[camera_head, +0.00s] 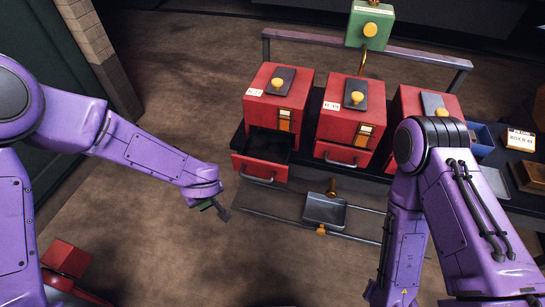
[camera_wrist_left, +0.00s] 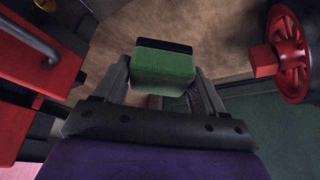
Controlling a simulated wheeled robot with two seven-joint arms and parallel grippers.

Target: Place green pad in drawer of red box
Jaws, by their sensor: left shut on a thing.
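In the left wrist view a green pad (camera_wrist_left: 163,68) with a dark edge sits between the two fingers of my left gripper (camera_wrist_left: 158,78), which is shut on it. In the head view my left gripper (camera_head: 217,204) is left of and slightly below the leftmost red box (camera_head: 268,93), apart from it. Only a bit of green shows there. The lower drawer (camera_head: 258,169) of this red box is pulled open, and its dark inside looks empty. My right arm is at the lower right, in front of the rightmost red box; its gripper is not visible.
Two more red boxes, the middle one (camera_head: 350,120) and the right one (camera_head: 412,100), stand on the same dark bench. A green box (camera_head: 369,25) is behind them. A grey tray (camera_head: 324,210) is below the bench front. A red handwheel (camera_wrist_left: 285,53) shows in the left wrist view.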

